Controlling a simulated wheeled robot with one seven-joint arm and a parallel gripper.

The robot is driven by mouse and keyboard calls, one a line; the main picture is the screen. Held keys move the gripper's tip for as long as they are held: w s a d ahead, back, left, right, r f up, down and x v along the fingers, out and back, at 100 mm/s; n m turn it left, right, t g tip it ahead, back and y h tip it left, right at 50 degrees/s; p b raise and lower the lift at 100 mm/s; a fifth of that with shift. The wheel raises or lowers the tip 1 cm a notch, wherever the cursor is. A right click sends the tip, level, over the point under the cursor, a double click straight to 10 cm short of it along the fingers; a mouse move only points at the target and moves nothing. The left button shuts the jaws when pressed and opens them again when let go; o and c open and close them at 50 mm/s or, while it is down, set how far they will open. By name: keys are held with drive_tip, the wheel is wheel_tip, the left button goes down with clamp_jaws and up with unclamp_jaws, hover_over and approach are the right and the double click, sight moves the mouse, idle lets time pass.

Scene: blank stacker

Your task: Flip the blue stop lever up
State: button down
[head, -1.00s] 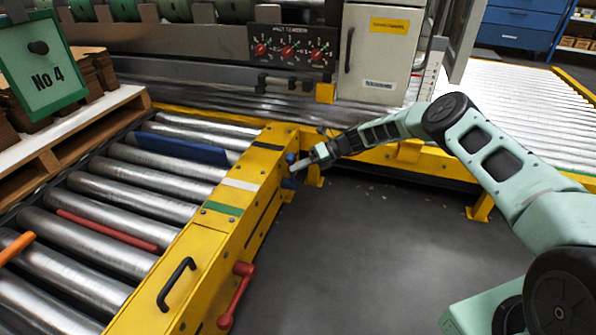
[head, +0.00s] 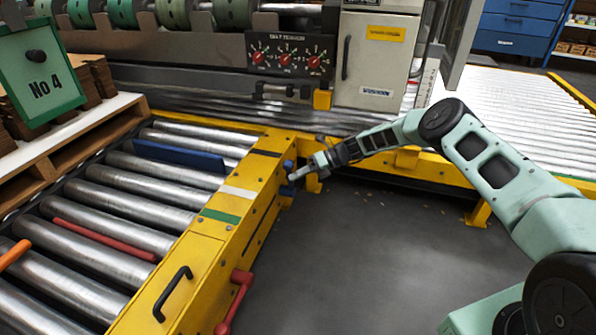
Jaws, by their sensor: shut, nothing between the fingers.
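The blue stop lever (head: 288,165) is on the outer side of the yellow conveyor frame, near its far corner. Its blue knob shows just above my gripper's tip, and a blue part shows just below it. My gripper (head: 293,176) is shut and empty, pointing left at the lever from the right. The tip is at or very close to the lever; I cannot tell whether they touch. My gripper partly hides the lever's middle. A blue stop bar (head: 180,154) lies across the rollers to the left.
A red lever (head: 234,300) and a black handle (head: 173,293) are on the near yellow frame (head: 205,240). Red and orange bars lie over the rollers. A grey cabinet (head: 375,60) and yellow rail stand behind my arm. The floor (head: 370,250) in front is clear.

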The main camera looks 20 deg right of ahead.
drive_tip(key=s+d+r+p, duration=0.2)
drive_tip(key=d+p, duration=0.2)
drive_tip(key=d, duration=0.4)
drive_tip(key=shift+s+d, duration=0.35)
drive_tip(key=shift+d, duration=0.05)
drive_tip(key=shift+r, duration=0.1)
